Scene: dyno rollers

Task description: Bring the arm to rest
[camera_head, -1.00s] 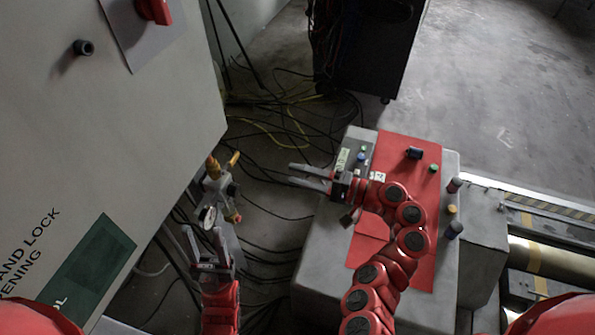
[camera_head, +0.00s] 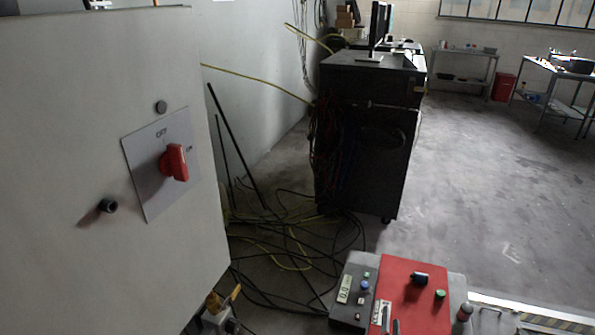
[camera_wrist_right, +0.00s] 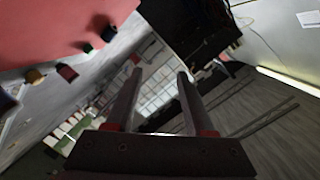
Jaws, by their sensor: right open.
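My right gripper (camera_wrist_right: 159,70) is open, with its two dark fingers apart and nothing between them in the right wrist view. In the head view only its fingertips (camera_head: 390,320) show, at the bottom edge in front of the red panel (camera_head: 424,292). The rest of my right arm is below the picture. My left gripper and arm are not in view.
A grey cabinet with a red rotary switch (camera_head: 174,162) fills the left. A yellow-handled valve (camera_head: 222,304) is at its foot. A black wheeled cabinet (camera_head: 368,140) stands behind, with cables (camera_head: 290,235) on the floor. Open floor (camera_head: 500,190) lies right.

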